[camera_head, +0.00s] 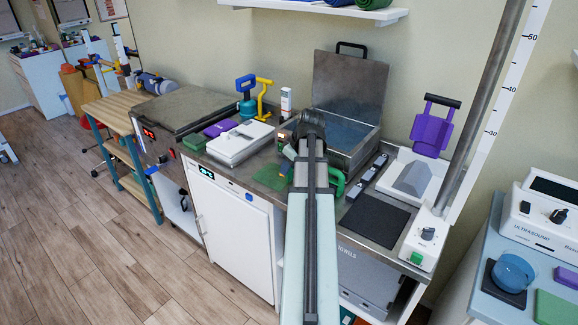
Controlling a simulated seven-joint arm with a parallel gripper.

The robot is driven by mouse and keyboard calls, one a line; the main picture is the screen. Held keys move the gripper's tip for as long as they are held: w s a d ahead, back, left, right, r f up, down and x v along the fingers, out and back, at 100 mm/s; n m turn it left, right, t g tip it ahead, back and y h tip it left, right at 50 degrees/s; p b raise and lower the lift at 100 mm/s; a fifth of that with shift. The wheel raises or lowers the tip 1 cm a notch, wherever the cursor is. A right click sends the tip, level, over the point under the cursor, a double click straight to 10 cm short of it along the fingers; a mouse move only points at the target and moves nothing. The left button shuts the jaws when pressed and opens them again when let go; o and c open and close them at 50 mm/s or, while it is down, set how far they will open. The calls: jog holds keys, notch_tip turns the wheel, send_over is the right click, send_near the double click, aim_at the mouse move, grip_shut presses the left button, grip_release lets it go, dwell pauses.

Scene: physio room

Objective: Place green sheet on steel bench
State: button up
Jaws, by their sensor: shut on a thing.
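The green sheet (271,177) is a small, flat, dark green piece at the front of the steel bench (246,168), left of my arm. My gripper (287,164) is at the sheet's right edge, shut on it. My arm hides part of the fingers and the sheet's right side. The sheet looks flat on the bench top or just above it; I cannot tell whether it touches fully.
A white device (240,142) stands left of the sheet, with a purple block (221,128) beyond. An open steel bath (345,135) stands behind my gripper. A green handle (338,184) and dark mat (376,219) lie right of my arm.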

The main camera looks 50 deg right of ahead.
jog(key=shift+f, duration=0.25)
jog(key=o, duration=1)
jog(key=shift+o, duration=0.2)
jog(key=shift+r, duration=0.1)
jog(key=shift+r, duration=0.25)
jog(key=v, duration=1.2)
